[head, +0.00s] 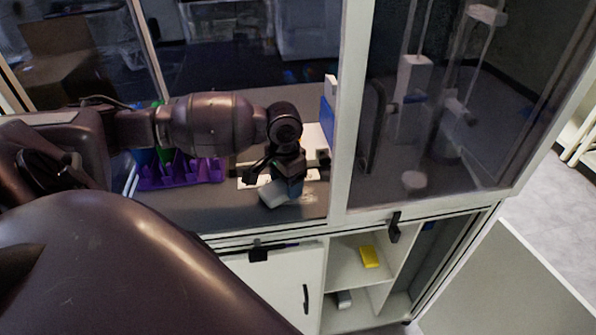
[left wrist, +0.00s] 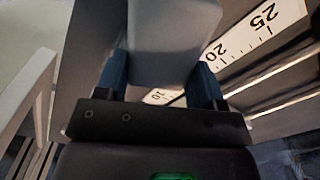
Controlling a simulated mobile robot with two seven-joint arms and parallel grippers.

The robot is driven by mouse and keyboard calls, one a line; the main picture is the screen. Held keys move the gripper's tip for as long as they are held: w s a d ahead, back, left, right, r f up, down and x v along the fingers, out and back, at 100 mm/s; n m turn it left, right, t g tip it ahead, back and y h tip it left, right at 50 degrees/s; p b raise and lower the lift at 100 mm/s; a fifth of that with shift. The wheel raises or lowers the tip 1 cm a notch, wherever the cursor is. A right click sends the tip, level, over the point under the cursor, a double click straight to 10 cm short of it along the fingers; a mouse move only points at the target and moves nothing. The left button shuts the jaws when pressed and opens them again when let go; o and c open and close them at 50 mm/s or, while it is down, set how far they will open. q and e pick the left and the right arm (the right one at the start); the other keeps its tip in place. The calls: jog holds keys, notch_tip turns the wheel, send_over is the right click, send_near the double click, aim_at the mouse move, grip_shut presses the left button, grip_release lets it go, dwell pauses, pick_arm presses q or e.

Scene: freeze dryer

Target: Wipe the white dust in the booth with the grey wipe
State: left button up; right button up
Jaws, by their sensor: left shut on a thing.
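The grey wipe (head: 273,195) is a pale block-like pad low over the booth floor, near the front edge. My left gripper (head: 287,180) is shut on it. In the left wrist view the wipe (left wrist: 172,45) sits between the blue fingers of the left gripper (left wrist: 163,78). A faint pale patch that looks like the white dust (head: 308,198) lies on the dark floor just right of the wipe. The gripper and wipe hide part of the floor there. I cannot tell whether the wipe touches the floor. My right gripper is not in view.
A purple rack (head: 180,174) stands left of the gripper. A white post (head: 345,110) bounds the booth on the right, beside a glass-fronted cabinet (head: 415,130). A numbered ruler strip (left wrist: 240,38) lies beside the wipe. A yellow item (head: 369,257) is on a shelf below.

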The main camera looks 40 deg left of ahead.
aim_at(321, 189)
pick_arm(q)
jog(key=shift+s+d+f, duration=0.1)
jog(key=shift+s+f, duration=0.15)
jog(key=shift+f, duration=0.05)
jog(key=shift+w+d+r, duration=0.1)
jog(key=shift+w, duration=0.05)
jog(key=shift+w+d+r, duration=0.1)
jog(key=shift+w, duration=0.35)
jog(key=shift+w+d, duration=0.45)
jog(key=shift+d, duration=0.05)
jog(key=shift+w+d+f, duration=0.1)
jog(key=shift+w+d, duration=0.9)
jog(key=shift+w, duration=0.25)
jog(key=shift+w+d+f, duration=0.1)
jog(key=shift+w+d, duration=0.9)
jog(key=shift+w, duration=0.25)
jog(key=shift+r, duration=0.1)
jog(key=shift+r, duration=2.9)
